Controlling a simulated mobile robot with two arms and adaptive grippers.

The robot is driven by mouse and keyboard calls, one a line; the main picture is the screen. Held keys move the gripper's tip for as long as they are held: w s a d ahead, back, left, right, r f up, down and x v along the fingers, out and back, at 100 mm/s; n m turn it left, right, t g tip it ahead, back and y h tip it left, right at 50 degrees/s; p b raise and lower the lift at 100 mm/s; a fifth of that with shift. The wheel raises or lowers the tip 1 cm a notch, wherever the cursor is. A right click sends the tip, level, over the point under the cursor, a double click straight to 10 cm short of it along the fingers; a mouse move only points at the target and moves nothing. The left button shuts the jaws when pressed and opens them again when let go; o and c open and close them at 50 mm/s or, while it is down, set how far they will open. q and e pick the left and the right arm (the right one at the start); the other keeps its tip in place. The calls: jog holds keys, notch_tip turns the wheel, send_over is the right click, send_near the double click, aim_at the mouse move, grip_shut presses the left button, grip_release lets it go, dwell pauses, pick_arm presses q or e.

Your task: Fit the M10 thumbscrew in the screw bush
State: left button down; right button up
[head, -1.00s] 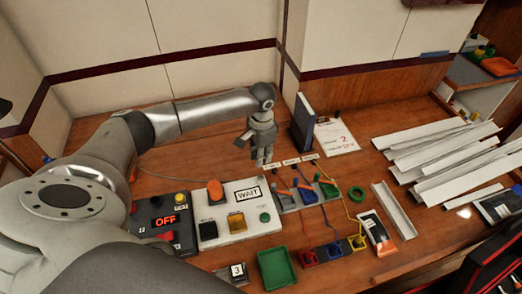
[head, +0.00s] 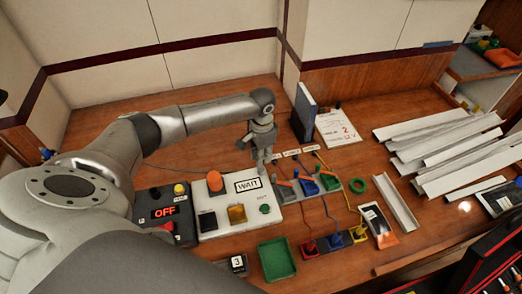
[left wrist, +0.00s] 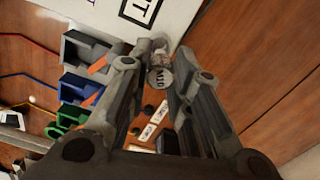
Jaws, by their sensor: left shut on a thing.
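My left gripper (head: 264,164) is above the bench, just behind the white WAIT panel and the breaker row. In the left wrist view its fingers (left wrist: 160,58) are shut on the M10 thumbscrew (left wrist: 160,79), a grey round head marked M10. The thumbscrew's shank is hidden behind the head. I cannot make out the screw bush in either view. My right gripper is not in view.
The WAIT panel (head: 222,222) and the OFF box (head: 158,222) stand to the left. A dark blue book (head: 304,113) stands upright behind the breakers.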

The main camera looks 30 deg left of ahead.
pick_arm(q)
jog(key=shift+f, duration=0.35)
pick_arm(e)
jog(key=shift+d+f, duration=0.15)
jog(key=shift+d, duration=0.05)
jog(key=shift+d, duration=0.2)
pick_arm(q)
jog(key=shift+p, duration=0.4)
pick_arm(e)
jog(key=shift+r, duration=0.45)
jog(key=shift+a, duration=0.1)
pick_arm(q)
jog(key=shift+p, duration=0.4)
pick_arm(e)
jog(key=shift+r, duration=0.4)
pick_arm(q)
jog(key=shift+p, duration=0.4)
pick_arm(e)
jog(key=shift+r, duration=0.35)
pick_arm(q)
jog(key=shift+f, duration=0.2)
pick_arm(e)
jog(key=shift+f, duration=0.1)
